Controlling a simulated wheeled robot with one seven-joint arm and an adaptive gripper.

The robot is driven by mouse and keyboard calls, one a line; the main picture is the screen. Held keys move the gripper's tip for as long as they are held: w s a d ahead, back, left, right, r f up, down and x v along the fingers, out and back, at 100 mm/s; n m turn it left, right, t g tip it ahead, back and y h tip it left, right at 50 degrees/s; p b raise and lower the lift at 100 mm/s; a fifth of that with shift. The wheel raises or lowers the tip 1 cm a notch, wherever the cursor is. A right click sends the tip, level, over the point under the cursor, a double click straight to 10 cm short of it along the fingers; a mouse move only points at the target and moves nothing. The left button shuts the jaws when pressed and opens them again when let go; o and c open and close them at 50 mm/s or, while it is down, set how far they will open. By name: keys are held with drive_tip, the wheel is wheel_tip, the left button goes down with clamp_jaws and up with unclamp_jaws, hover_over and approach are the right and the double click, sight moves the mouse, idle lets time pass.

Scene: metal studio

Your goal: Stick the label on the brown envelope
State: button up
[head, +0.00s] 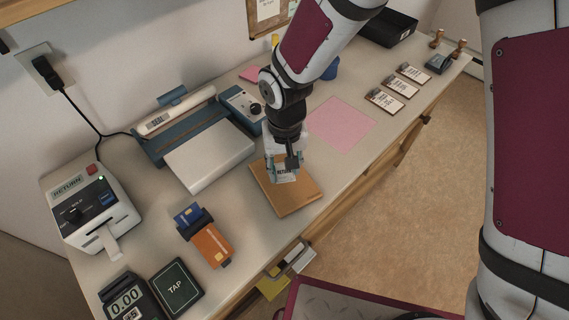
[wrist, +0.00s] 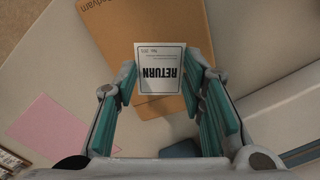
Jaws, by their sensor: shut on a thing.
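The white label (wrist: 160,70) with black "RETURN" print is held between the teal finger pads of my gripper (wrist: 163,85) in the wrist view. It also shows in the head view (head: 284,175), below the fingers. The brown envelope (head: 292,201) lies flat on the worktop near its front edge. In the wrist view the envelope (wrist: 165,30) lies behind the label, with some print at its upper left. The label overlaps the envelope in both views. I cannot tell whether it touches the envelope or hangs just above it.
A white and blue sealing machine (head: 210,154) stands left of the envelope. A label printer (head: 90,215) marked RETURN is at far left. A pink sheet (head: 342,123) and several cards (head: 399,87) lie to the right.

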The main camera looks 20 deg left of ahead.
drive_tip(key=shift+f+b, duration=0.65)
drive_tip(key=shift+f, duration=0.45)
idle(0.3)
drive_tip(key=o, duration=0.7)
drive_tip(key=shift+r, duration=0.1)
wheel_tip(320, 180, up, 12)
drive_tip(key=shift+f, duration=0.1)
clamp_jaws()
